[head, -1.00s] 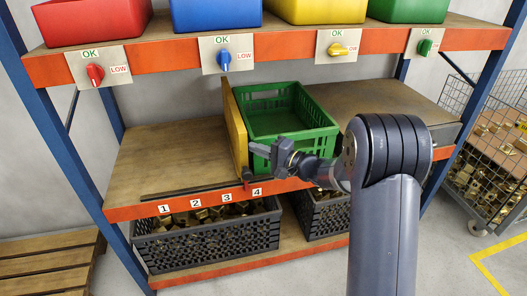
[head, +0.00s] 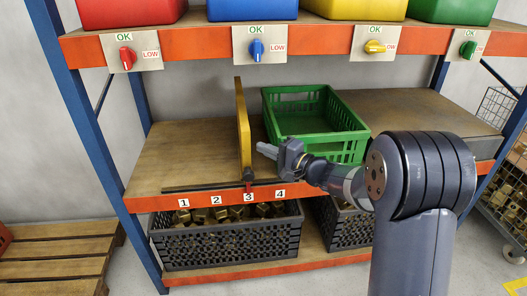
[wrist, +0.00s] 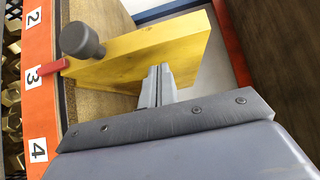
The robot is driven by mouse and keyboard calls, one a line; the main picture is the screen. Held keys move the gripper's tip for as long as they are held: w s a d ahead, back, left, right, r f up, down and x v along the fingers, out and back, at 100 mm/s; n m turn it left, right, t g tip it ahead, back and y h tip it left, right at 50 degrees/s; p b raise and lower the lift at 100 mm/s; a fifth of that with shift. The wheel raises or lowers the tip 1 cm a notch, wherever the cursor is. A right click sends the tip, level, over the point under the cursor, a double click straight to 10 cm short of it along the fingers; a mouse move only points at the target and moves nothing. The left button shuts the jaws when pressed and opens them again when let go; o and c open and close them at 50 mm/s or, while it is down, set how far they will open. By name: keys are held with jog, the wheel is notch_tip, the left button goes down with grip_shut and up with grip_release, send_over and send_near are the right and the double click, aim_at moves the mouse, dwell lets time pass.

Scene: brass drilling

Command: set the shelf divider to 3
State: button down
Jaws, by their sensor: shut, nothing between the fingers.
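The shelf divider is an upright yellow board (head: 243,130) on the middle shelf, with its red pointer (head: 248,189) at the label 3 (head: 248,197). In the wrist view the yellow board (wrist: 140,58) has a dark grey knob (wrist: 80,40) at its front end, and the red pointer (wrist: 53,68) lines up closely with the label 3 (wrist: 33,77). My gripper (head: 264,149) is shut and empty on the right side of the board. Its fingertips (wrist: 158,72) are at the board's right face; whether they touch it I cannot tell.
A green crate (head: 345,143) stands right of the divider, behind my gripper. The shelf left of the divider (head: 185,155) is bare. Above, coloured bins sit behind a rail with knobs (head: 256,47). Black crates of brass parts (head: 228,240) stand below.

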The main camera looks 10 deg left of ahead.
jog(key=w+d+v, duration=0.1)
jog(key=v, duration=1.1)
jog(key=shift+w+p, duration=0.35)
jog(key=shift+p, duration=0.1)
jog(key=s+a+x, duration=0.1)
jog(key=s+x, duration=0.1)
jog(key=x, duration=1)
jog(key=shift+a, duration=0.4)
